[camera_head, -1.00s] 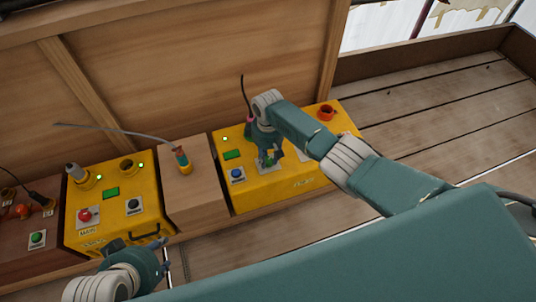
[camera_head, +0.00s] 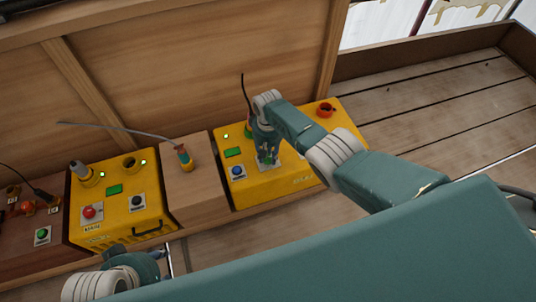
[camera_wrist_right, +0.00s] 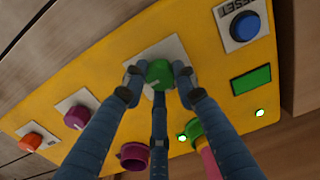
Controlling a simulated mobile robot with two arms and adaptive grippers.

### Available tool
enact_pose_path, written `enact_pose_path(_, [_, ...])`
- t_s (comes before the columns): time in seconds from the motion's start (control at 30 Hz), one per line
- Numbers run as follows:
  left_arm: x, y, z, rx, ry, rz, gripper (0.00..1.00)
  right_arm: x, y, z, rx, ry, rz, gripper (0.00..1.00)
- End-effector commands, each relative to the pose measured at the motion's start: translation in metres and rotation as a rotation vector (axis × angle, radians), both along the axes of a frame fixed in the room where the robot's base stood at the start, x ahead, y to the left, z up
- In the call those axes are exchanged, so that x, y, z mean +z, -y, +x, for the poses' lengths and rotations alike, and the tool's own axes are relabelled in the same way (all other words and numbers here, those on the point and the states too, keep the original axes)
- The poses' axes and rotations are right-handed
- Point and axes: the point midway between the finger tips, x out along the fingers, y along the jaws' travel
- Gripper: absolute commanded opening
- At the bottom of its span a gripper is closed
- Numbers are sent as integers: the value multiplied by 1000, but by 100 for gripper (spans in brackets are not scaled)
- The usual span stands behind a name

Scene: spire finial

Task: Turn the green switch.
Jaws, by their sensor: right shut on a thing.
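The green switch (camera_wrist_right: 159,73) is a round knob on a pale plate on the yellow box (camera_head: 294,178) at the right. In the right wrist view the knob sits between the fingertips of my right gripper (camera_wrist_right: 158,82), which is shut on it from both sides. In the head view my right gripper (camera_head: 267,156) reaches down onto the box's top and mostly hides the knob. My left gripper (camera_head: 158,257) is low at the left, in front of the other yellow box and apart from it; its finger opening is unclear.
Close by on the same box are a blue reset button (camera_wrist_right: 245,26), a purple knob (camera_wrist_right: 76,116), an orange knob (camera_wrist_right: 32,141) and a green-and-pink plug (camera_wrist_right: 203,147). A second yellow box (camera_head: 148,218) stands left, past a wooden block (camera_head: 197,196).

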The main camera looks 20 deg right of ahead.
Motion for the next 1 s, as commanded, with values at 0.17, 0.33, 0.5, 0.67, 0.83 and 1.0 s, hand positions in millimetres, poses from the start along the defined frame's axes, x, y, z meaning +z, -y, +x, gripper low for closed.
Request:
enact_pose_path(0.17, [0, 0, 0, 0, 0, 0, 40, -1, -1, -1, -5, -3, 2, 2])
enact_pose_path(0.33, [0, 0, 0, 0, 1, 0, 40, -1, -1, -1, -4, -3, 2, 2])
enact_pose_path(0.5, [0, 0, 0, 0, 1, 0, 40, -1, -1, -1, -4, -2, 1, 47])
enact_pose_path(0.67, [0, 0, 0, 0, 1, 0, 40, 0, 0, 0, -3, -1, 1, 47])
enact_pose_path(0.83, [0, 0, 0, 1, 0, -1, 40, 1, 0, 0, -3, 0, 1, 47])
enact_pose_path(1.0, [0, 0, 0, 1, 0, -1, 40, 14, -1, 2, -2, 3, 3, 47])
